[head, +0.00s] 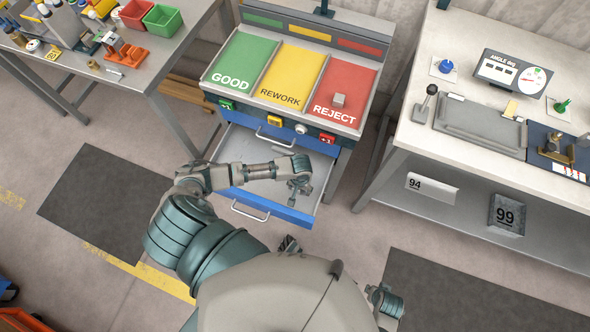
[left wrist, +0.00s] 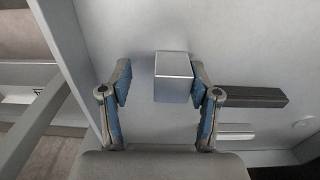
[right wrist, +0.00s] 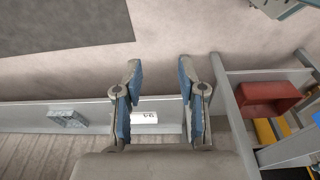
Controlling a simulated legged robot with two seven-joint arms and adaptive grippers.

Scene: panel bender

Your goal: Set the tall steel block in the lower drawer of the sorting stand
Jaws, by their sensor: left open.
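The sorting stand (head: 298,45) has its lower drawer (head: 323,172) pulled out. My left gripper (head: 300,186) is down over this drawer; its fingers (left wrist: 160,80) are open. In the left wrist view a steel block (left wrist: 174,78) with a square top stands on the grey drawer floor, between and just ahead of the fingertips. In the head view I cannot pick this block out behind my gripper. My right gripper (right wrist: 157,82) is open and empty, away from the stand.
A dark bar (left wrist: 252,95) lies in the drawer, right of the block. A small grey block (head: 339,100) sits on the red REJECT area. The upper drawer (head: 285,133) is shut. Tables stand left (head: 150,75) and right (head: 420,140) of the stand.

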